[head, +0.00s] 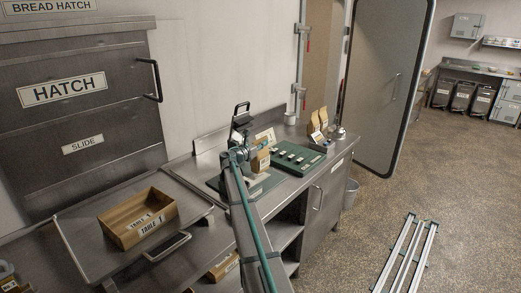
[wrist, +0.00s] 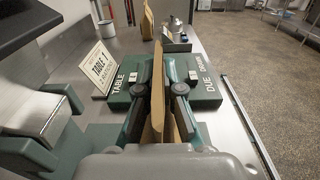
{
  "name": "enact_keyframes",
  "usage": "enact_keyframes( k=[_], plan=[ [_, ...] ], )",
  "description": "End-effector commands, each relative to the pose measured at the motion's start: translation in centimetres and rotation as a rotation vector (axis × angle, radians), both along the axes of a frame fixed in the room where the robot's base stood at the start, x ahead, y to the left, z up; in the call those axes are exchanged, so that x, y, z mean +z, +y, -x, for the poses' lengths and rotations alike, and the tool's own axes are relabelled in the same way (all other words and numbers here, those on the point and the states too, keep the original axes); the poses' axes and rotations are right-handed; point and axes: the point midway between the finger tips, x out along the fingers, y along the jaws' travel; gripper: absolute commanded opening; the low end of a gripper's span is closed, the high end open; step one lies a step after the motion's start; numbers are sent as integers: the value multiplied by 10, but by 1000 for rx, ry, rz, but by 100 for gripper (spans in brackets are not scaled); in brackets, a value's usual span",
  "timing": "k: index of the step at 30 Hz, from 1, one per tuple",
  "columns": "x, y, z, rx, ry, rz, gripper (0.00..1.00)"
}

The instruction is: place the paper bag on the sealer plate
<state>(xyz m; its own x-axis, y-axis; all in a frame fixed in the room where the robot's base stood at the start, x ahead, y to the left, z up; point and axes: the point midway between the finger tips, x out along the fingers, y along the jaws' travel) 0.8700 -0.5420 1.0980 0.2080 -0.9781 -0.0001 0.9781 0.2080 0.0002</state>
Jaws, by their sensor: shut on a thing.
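My gripper (wrist: 157,88) is shut on a brown paper bag (wrist: 157,108), seen nearly edge-on and upright between the fingers in the wrist view. In the head view the bag (head: 262,158) shows beside my gripper, above the steel counter, partly hidden by my arm. The sealer, with a black handle (head: 241,107), stands at the counter's back, partly behind my arm. In the wrist view, green sealer parts (wrist: 72,150) lie left of the bag. Contact below the bag is hidden.
A green board (head: 296,157) with white labels lies right of my gripper. A "TABLE 1" card (wrist: 99,68) stands beside it.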

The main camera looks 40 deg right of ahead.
Motion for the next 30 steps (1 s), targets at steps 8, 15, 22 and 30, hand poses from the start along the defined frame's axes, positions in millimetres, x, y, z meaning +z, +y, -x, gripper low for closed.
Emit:
enact_keyframes(
  k=[8,15,22,30],
  plan=[
    [-13,3,-13,0,1,-1,0],
    [-43,3,-11,-1,2,-1,0],
    [-45,3,-11,-1,0,0,0],
    [-48,3,-11,-1,0,0,22]
  ],
)
